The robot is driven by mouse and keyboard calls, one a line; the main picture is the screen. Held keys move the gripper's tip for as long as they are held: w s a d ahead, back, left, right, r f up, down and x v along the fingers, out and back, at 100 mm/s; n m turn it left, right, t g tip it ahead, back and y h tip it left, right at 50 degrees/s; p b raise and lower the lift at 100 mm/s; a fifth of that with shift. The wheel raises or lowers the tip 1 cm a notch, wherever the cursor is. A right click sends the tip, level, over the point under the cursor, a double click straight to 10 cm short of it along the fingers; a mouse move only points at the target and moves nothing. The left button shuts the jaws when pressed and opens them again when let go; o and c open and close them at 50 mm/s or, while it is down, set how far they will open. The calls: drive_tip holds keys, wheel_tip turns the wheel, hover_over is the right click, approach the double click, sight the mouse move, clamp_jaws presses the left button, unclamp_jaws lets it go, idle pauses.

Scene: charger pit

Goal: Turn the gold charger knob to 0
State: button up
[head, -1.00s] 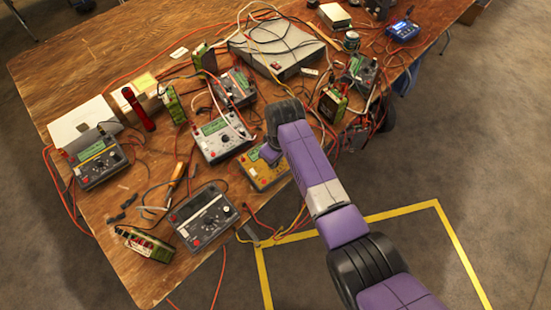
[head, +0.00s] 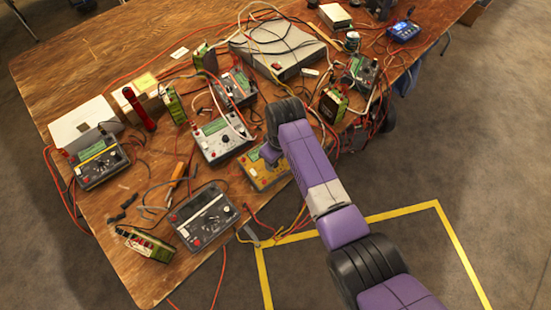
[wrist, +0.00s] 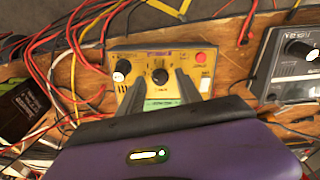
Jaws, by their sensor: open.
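The gold charger (wrist: 191,72) lies below my gripper in the wrist view, with its panel facing the camera. Its dark centre knob (wrist: 160,75) sits between my two fingertips. My gripper (wrist: 159,79) is open, one dark finger on each side of that knob; I cannot tell whether either finger touches it. The knob's pointer and the scale marks are too small to read surely. In the head view the gold charger (head: 262,180) is at the table's front edge, partly hidden by my purple arm and gripper.
The gold panel also carries a second knob (wrist: 122,70) at left and a red button (wrist: 201,58). A grey charger (wrist: 291,62) stands to the right. Red and yellow cables crowd the left side. A white charger (head: 222,140) stands close behind in the head view.

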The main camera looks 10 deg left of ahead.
wheel_tip(320, 180, up, 8)
drive_tip(key=shift+s+d+f, duration=0.25)
drive_tip(key=shift+s+d, duration=0.15)
idle(0.4)
drive_tip(key=shift+w+a, duration=0.15)
drive_tip(key=shift+w, duration=0.1)
drive_tip(key=w+a+r+m+t+y, duration=0.2)
drive_tip(key=w+a+r+t, duration=0.25)
drive_tip(key=w, duration=0.25)
drive_tip(key=r+m+t+y, duration=0.2)
drive_tip(key=m+t, duration=0.2)
drive_tip(key=t, duration=0.4)
hover_over(277, 164)
drive_tip(key=s+d, duration=0.2)
drive_tip(key=d, duration=0.3)
drive_tip(key=s+d+r+m+h, duration=0.1)
drive_tip(key=s+d, duration=0.5)
drive_tip(key=s, duration=0.6)
drive_tip(key=s+d+r+m+h+b, duration=0.1)
drive_tip(key=s+d+r+m+h, duration=0.1)
drive_tip(key=s+d, duration=0.5)
drive_tip(key=s+d+r+m+h+b, duration=0.1)
drive_tip(key=s+d, duration=0.5)
drive_tip(key=s, duration=1.3)
drive_tip(key=shift+d+r+m+t+h, duration=0.45)
drive_tip(key=shift+r+m+h, duration=0.15)
drive_tip(key=shift+r, duration=0.25)
